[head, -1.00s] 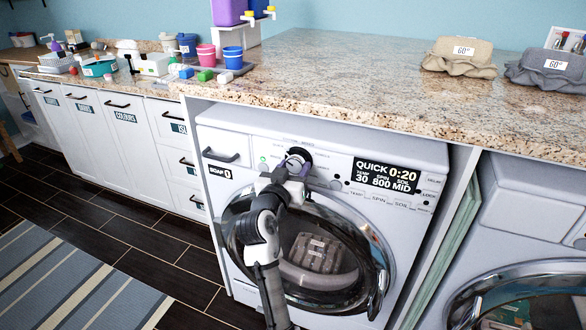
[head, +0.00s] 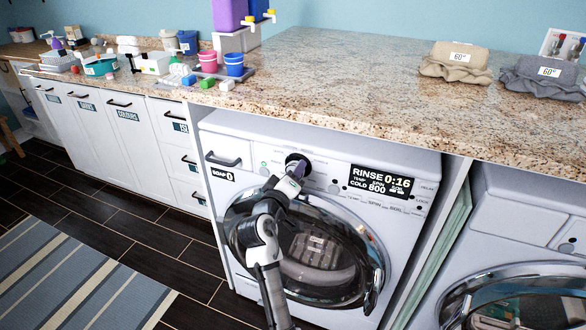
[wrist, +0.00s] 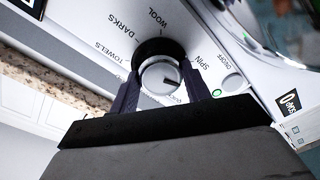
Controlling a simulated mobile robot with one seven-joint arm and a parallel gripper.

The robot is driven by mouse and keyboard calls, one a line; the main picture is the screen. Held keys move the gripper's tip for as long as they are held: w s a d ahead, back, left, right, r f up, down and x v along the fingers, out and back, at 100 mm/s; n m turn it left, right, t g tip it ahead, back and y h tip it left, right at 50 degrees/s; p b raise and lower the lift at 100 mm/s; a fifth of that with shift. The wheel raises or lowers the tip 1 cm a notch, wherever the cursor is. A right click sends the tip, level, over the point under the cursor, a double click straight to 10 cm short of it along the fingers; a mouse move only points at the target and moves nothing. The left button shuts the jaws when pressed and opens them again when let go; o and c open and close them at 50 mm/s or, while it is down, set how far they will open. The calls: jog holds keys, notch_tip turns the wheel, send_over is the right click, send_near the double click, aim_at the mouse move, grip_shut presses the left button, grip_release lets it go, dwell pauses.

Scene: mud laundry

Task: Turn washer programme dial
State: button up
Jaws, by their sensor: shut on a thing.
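The washer (head: 330,150) stands under the granite counter, its round door closed with a pale checked cloth behind the glass. The programme dial (head: 298,161) is a dark-ringed knob on its front panel. In the wrist view the dial (wrist: 160,70) shows a silver face with a dark pointer line, among the printed words TOWELS, DARKS, WOOL and SPIN. My gripper (head: 296,174) reaches up to it from below. In the wrist view the two dark fingers of my gripper (wrist: 161,88) are shut on either side of the dial. The display (head: 381,182) reads RINSE 0:16, COLD, 800.
The counter (head: 340,90) overhangs the washer. A second machine (head: 530,220) stands at the right. A soap drawer (head: 222,160) and lit green button (wrist: 234,82) are near the dial. Folded cloths (head: 455,62) lie on the counter. A striped rug (head: 75,270) covers floor at left.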

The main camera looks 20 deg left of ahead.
jog(key=n+p, duration=0.3)
jog(key=n, duration=0.2)
jog(key=shift+n+p, duration=0.3)
jog(key=shift+p, duration=0.05)
dwell(0.3)
jog(key=o, duration=1)
jog(key=s+b, duration=0.3)
jog(key=s, duration=1.1)
jog(key=shift+a+r+b, duration=0.25)
jog(key=shift+r+b, duration=0.05)
jog(key=shift+b, duration=0.1)
